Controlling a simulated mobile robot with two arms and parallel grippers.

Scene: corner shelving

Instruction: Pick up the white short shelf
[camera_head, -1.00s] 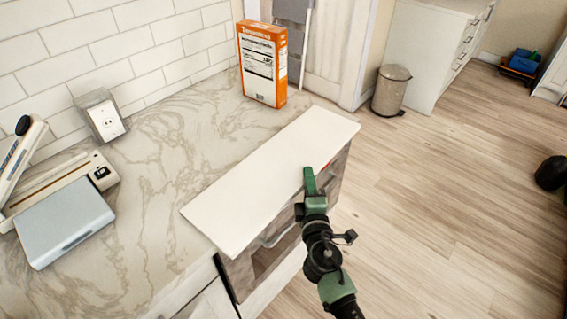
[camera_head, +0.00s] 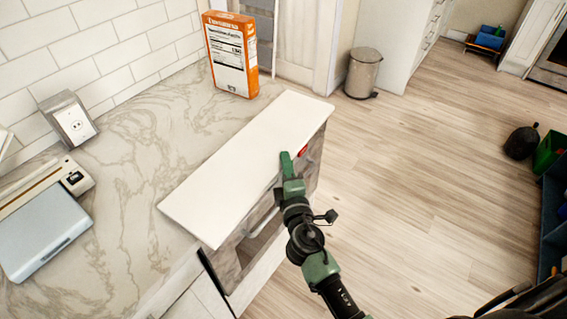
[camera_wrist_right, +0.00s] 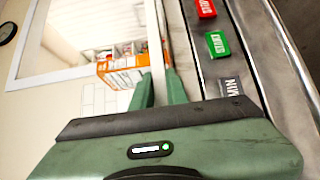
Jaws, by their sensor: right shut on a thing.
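The white short shelf (camera_head: 240,170) is a long flat white board. In the head view it lies along the right edge of the marble counter, its right side by the grey appliance front. My right gripper (camera_head: 287,162) is at the middle of the board's right edge. In the right wrist view the green fingers of my right gripper (camera_wrist_right: 160,90) are closed on the board's thin edge (camera_wrist_right: 155,45), one on each side. The lower finger is hidden in the head view. My left gripper is in neither view.
An orange and white bag (camera_head: 232,55) stands behind the board's far end. A grey-blue device (camera_head: 45,235) and an outlet box (camera_head: 72,122) are at the left. A grey trash bin (camera_head: 362,73) stands on the floor. The wooden floor (camera_head: 430,180) at right is open.

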